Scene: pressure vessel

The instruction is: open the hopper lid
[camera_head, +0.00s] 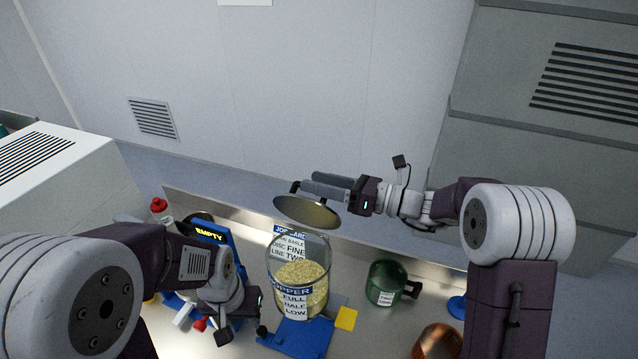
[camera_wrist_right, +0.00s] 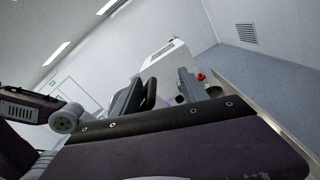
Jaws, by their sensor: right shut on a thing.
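The hopper (camera_head: 318,290) is a clear round vessel of pale yellow granules with "HOPPER" and "FULL/HALF/LOW" labels. Its round brassy lid (camera_head: 308,213) is off the rim, raised and tilted above the hopper's opening. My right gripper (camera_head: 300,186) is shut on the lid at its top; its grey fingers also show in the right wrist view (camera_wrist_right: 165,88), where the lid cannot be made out. My left gripper (camera_head: 254,300) is low, just left of the hopper; its fingers are not clear.
A job card (camera_head: 290,246) shows behind the clear hopper wall. A green mug (camera_head: 384,284) and a copper vessel (camera_head: 437,343) stand to the right. A blue "EMPTY" panel (camera_head: 228,243) and a red-capped bottle (camera_head: 160,208) are left. A yellow piece (camera_head: 346,318) lies near the blue base (camera_head: 298,340).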

